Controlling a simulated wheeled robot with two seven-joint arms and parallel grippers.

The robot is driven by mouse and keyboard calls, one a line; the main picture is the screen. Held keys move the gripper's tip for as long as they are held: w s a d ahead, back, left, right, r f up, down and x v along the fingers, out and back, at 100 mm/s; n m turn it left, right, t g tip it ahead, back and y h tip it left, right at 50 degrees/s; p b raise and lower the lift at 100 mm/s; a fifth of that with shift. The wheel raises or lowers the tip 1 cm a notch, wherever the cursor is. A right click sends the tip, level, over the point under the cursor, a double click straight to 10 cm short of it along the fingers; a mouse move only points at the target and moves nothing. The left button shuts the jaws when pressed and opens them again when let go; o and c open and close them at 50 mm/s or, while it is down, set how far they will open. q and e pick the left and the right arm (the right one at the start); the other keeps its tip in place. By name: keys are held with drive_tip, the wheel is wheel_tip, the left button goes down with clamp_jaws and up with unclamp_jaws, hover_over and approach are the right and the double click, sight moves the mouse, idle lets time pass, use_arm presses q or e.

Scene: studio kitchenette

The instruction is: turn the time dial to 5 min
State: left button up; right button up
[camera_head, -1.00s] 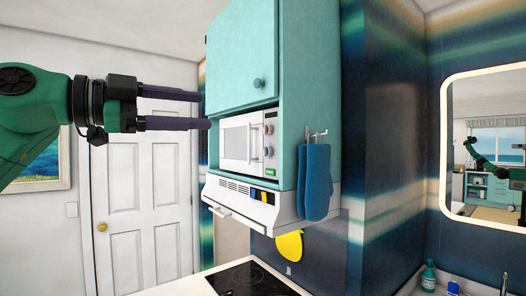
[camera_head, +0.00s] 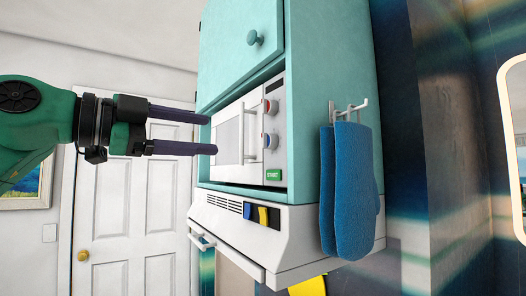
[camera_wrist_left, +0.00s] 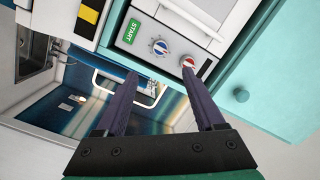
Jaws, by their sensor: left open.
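The white microwave (camera_head: 240,138) sits in a teal cabinet, its door shut. Its panel has a red-marked dial (camera_head: 267,106), a blue-marked dial (camera_head: 270,141) below it, and a green START button (camera_head: 273,175). I cannot read which dial is for time. The dials also show in the left wrist view, blue (camera_wrist_left: 159,47) and red (camera_wrist_left: 188,62). My left gripper (camera_head: 210,134) is open and empty, left of the microwave in the head view. In the left wrist view one fingertip overlaps the area just by the red dial; I cannot tell whether they touch.
A range hood (camera_head: 240,229) with blue and yellow switches is below the microwave. Blue oven mitts (camera_head: 350,190) hang from a hook on the cabinet's right side. A teal cupboard door (camera_head: 240,40) with a round knob is above. A white door (camera_head: 130,210) stands behind.

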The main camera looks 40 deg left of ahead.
sight(263, 140)
use_arm(q)
drive_tip(key=w+p, duration=0.2)
drive_tip(key=w, duration=0.2)
drive_tip(key=w+d+p, duration=0.1)
drive_tip(key=w+p, duration=0.1)
drive_tip(key=w, duration=0.2)
drive_tip(key=w+d+p, duration=0.1)
drive_tip(key=w+p, duration=0.1)
drive_tip(key=w, duration=0.3)
drive_tip(key=shift+d+r+p, duration=0.2)
drive_tip(key=shift+d+p, duration=0.05)
drive_tip(key=shift+p, duration=0.1)
drive_tip(key=shift+w+f, duration=0.1)
drive_tip(key=shift+w, duration=0.15)
drive_tip(key=shift+s, duration=0.1)
drive_tip(key=shift+c, duration=1)
clamp_jaws()
